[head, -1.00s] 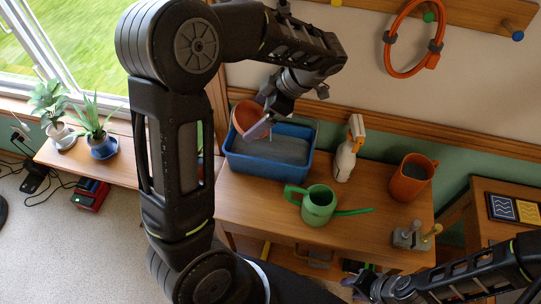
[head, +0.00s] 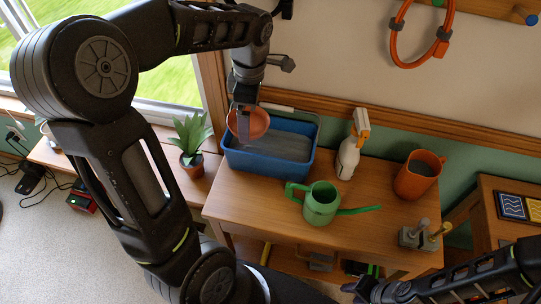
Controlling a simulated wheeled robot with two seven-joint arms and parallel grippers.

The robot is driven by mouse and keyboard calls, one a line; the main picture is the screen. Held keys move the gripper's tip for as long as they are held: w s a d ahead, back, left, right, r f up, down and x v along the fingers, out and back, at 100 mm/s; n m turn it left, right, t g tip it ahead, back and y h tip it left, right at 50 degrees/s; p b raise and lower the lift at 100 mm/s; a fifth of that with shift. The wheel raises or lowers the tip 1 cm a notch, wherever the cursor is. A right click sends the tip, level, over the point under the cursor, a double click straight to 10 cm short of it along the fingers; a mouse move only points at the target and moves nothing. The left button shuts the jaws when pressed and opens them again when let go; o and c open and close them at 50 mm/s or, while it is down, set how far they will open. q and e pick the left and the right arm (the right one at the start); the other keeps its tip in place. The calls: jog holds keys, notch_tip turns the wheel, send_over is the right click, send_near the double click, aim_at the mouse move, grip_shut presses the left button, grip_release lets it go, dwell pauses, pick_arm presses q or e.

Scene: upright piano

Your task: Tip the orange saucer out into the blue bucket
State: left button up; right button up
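The orange saucer (head: 260,122) is held steeply tilted above the left end of the blue bucket (head: 265,169), a rectangular tub with grey material inside. My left gripper (head: 243,122) comes down from above and is shut on the saucer, with one finger in front of its face. I cannot see whether the saucer has anything in it. My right gripper (head: 362,289) is low at the bottom, in front of the table, away from the bucket. Its fingers are too small and dark to tell their opening.
A potted plant (head: 190,140) stands left of the bucket. The table's front left is clear.

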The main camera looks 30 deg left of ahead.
pick_arm(q)
jog(key=shift+a+f+h, duration=0.15)
jog(key=shift+f+h, duration=0.15)
jog(key=shift+h, duration=0.1)
jog(key=shift+r, duration=0.1)
jog(key=a+r+p, duration=0.1)
jog(key=s+a+r+p, duration=0.1)
jog(key=r, duration=0.1)
jog(key=a+r+p, duration=0.1)
jog(key=shift+s+a+r+p, duration=0.15)
jog(key=shift+s+a+p, duration=0.05)
jog(key=shift+s+p, duration=0.2)
jog(key=shift+s+a+r+p, duration=0.15)
jog(key=shift+a+r+p, duration=0.15)
jog(key=shift+a+r, duration=0.15)
jog(key=shift+f, duration=0.1)
